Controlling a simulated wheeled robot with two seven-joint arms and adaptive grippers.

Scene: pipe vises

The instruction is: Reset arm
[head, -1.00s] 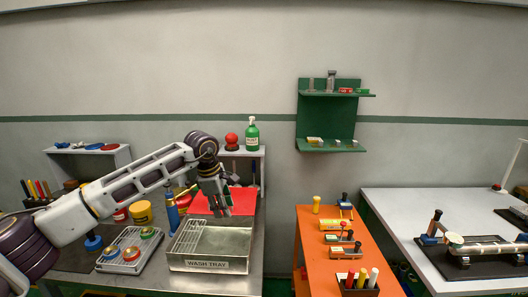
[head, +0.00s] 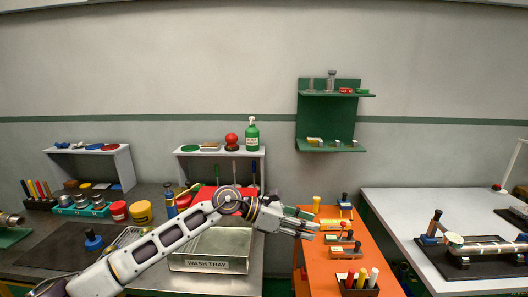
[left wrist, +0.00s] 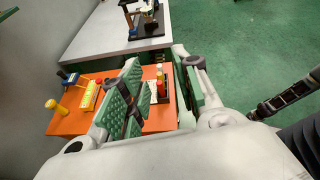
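My left arm crosses the lower left of the head view, and its gripper (head: 308,224) points right, in front of the left edge of the orange table (head: 338,264). In the left wrist view the left gripper (left wrist: 160,78) shows its green-padded fingers spread apart, with nothing held between them. The orange table top shows behind the fingers. My right gripper does not show in the head view.
The metal wash tray (head: 212,266) lies below and behind my left forearm. The orange table carries small vises, a yellow cylinder (head: 316,204) and a black holder (head: 357,284) of coloured sticks. A grey table (head: 405,207) with a clamped pipe (head: 490,247) stands at right.

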